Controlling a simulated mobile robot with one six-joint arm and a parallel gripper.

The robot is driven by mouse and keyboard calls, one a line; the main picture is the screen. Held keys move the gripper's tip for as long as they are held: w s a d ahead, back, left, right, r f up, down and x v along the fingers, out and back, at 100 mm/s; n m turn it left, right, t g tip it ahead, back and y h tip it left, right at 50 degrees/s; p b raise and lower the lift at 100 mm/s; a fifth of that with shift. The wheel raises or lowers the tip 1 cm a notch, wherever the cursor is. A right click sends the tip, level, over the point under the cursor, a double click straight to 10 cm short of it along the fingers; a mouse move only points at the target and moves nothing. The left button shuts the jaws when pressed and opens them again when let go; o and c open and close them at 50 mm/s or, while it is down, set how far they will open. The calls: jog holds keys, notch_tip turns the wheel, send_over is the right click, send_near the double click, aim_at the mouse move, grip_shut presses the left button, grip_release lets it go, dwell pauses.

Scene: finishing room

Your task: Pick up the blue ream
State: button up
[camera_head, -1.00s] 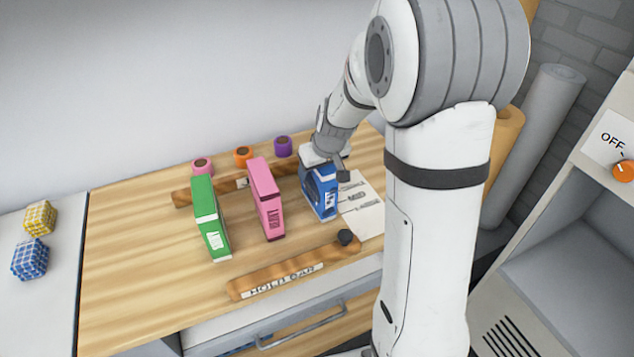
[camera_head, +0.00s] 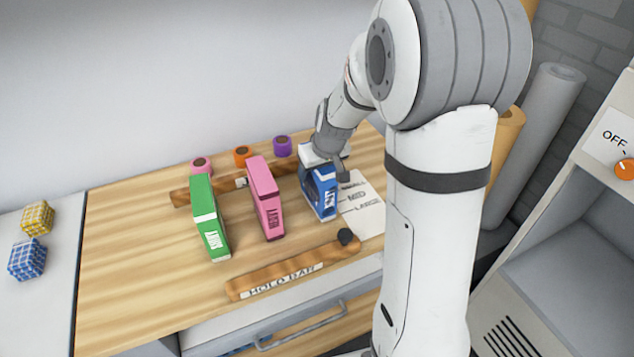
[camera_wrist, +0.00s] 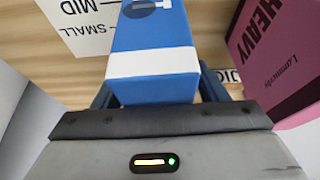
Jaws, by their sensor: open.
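The blue ream (camera_head: 326,205) stands upright on the wooden worktop, with a white band and white lettering. My gripper (camera_head: 325,172) is at its top end, pointing down, and hides part of its upper side. In the wrist view the blue ream (camera_wrist: 155,50) lies between my open gripper's (camera_wrist: 158,88) two dark fingers, one on each side. Whether the fingers touch it I cannot tell.
A pink ream (camera_head: 267,200) stands close to the left, with a green ream (camera_head: 208,218) beyond it. A size card (camera_head: 362,210) lies at right. A wooden hold bar (camera_head: 290,275) crosses the front; another rail (camera_head: 182,197) runs behind, with coloured rolls (camera_head: 243,154).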

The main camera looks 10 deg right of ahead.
jog(key=shift+c, duration=0.5)
grip_shut()
dwell(0.3)
